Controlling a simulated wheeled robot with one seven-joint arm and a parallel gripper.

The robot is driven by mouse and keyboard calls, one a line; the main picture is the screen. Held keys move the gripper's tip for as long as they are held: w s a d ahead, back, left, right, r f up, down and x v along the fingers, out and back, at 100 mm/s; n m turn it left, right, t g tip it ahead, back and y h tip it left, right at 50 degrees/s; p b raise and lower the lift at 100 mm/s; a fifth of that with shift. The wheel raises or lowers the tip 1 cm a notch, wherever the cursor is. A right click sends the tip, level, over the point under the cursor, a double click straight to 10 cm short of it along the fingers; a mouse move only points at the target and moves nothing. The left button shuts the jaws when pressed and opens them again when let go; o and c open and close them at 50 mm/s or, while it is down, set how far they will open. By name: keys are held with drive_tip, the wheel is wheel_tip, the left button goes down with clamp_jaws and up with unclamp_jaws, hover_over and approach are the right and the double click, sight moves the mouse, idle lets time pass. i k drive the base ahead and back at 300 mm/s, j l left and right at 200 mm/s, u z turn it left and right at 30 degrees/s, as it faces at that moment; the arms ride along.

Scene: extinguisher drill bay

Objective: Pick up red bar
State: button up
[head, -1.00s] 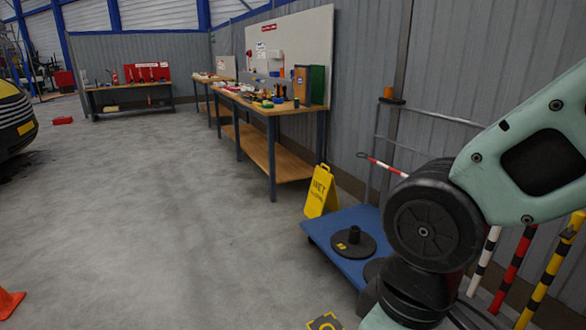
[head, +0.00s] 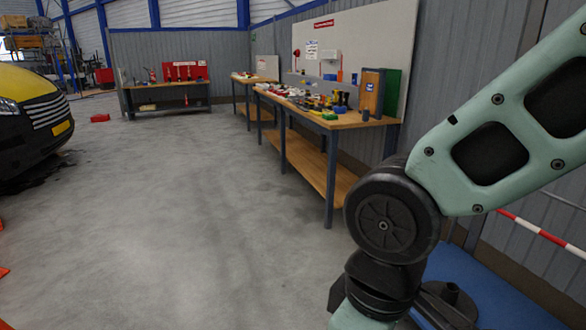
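No bar that is plainly all red shows now. A red-and-white striped bar (head: 545,232) runs at a slant along the grey wall at the right edge, and its far part is hidden behind my arm. My arm fills the right side of the head view, apart in the picture from the visible part of that bar. My gripper's fingers do not show; the arm runs out of the picture at the bottom.
A blue platform (head: 500,287) with a dark round stand (head: 452,298) lies at lower right, partly behind my arm. A long workbench (head: 318,124) with tools stands along the wall. A yellow vehicle (head: 30,100) is at left. The floor between is clear.

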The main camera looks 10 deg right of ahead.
sight(573, 248)
drive_tip(key=i+j+z, duration=0.15)
drive_tip(key=i, duration=1.3)
drive_tip(key=i+z, duration=0.8)
drive_tip(key=i+l+z, duration=0.1)
drive_tip(key=z, duration=0.35)
drive_tip(key=i+z, duration=0.5)
drive_tip(key=z, duration=0.35)
